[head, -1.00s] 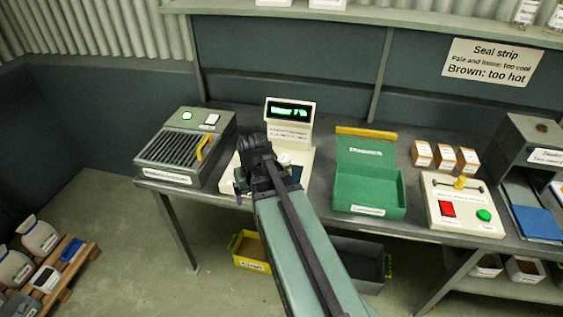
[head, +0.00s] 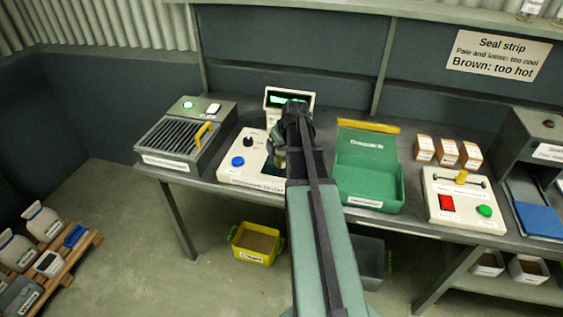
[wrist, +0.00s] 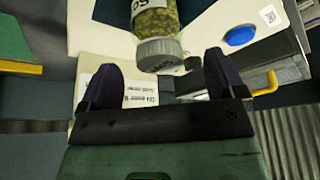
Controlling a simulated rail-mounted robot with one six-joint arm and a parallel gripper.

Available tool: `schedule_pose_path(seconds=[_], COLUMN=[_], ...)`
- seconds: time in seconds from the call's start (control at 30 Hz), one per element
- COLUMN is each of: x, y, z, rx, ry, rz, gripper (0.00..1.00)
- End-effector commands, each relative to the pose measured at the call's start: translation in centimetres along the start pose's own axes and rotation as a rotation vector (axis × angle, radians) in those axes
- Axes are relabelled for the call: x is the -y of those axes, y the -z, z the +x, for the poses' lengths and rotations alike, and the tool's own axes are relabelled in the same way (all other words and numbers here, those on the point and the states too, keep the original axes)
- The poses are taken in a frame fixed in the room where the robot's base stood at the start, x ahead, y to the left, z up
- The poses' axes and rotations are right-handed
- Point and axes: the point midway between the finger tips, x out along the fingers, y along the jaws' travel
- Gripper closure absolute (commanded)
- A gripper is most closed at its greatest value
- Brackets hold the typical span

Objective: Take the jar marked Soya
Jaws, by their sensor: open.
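A clear jar (wrist: 155,18) with a grey screw lid (wrist: 159,54) and yellow-green contents shows at the top of the wrist view. Its white label is cut off by the frame edge; the letters look like an upside-down "So". My gripper (wrist: 163,80) is open, its two dark fingers apart, with the lid just beyond and between the fingertips. Nothing is between the jaws. In the head view my arm hides most of the jar and the scale around it.
The white weighing machine (head: 238,172) has a blue button and a lit display. A green Despatch box (head: 367,180) stands close on its right, a grilled grey machine (head: 180,140) on its left. Small brown boxes (head: 447,151) and a red-and-green button unit (head: 463,200) are further right.

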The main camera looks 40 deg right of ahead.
Motion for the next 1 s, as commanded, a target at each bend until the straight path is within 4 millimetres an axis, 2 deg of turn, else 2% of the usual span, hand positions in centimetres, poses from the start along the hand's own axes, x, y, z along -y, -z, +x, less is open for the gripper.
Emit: schedule_pose_path(seconds=[0.2,0.27,0.5,0.9,1.0], x=[-0.1,-0.1,-0.1,-0.1,-0.1], y=[-0.3,-0.3,-0.1,-0.1,-0.1], z=[4.4,5.2,4.9,4.9,4.9], rx=[0.0,0.0,0.0,0.001,0.001], ry=[0.0,0.0,0.0,0.0,0.0], rz=[-0.001,-0.001,0.0,0.0,0.0], gripper=[0.11,0.11,0.11,0.73,0.73])
